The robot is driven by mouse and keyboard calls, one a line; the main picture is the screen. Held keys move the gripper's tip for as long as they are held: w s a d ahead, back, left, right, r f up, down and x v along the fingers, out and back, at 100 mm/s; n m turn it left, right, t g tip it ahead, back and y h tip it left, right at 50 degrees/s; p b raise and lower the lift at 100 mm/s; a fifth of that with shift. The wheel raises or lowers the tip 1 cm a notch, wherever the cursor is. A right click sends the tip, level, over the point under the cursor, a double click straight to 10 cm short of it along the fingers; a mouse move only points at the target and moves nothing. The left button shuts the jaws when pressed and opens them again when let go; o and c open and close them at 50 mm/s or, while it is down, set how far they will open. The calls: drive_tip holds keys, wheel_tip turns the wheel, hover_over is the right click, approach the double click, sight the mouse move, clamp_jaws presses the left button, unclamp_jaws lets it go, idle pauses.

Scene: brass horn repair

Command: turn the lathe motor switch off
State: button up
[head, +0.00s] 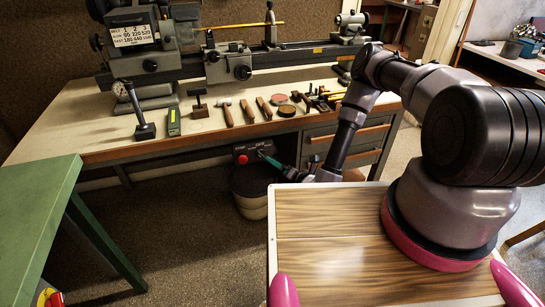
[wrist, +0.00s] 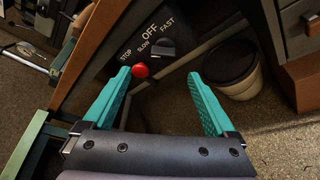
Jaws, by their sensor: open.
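The lathe motor switch (wrist: 163,47) is a dark rotary knob on a black panel under the bench front. White words STOP, OFF, SLOW and FAST are printed beside it. I cannot tell which word the knob points to. A red stop button (wrist: 140,70) sits just below and left of the knob in the wrist view; it also shows in the head view (head: 242,159). My gripper (wrist: 159,75) is open and empty, its teal fingers spread apart and facing the panel. In the head view my gripper (head: 265,158) is close to the panel's right side.
The lathe (head: 225,62) stands on the bench (head: 75,140), with several hand tools laid along its front. A bin (head: 250,205) stands on the floor below the panel, and drawers (head: 345,140) are to its right. A green table (head: 35,195) is at left.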

sight(263, 157)
drive_tip(key=x, duration=1)
drive_tip(key=shift+w+f, duration=0.2)
drive_tip(key=shift+f, duration=0.15)
drive_tip(key=c, duration=1.4)
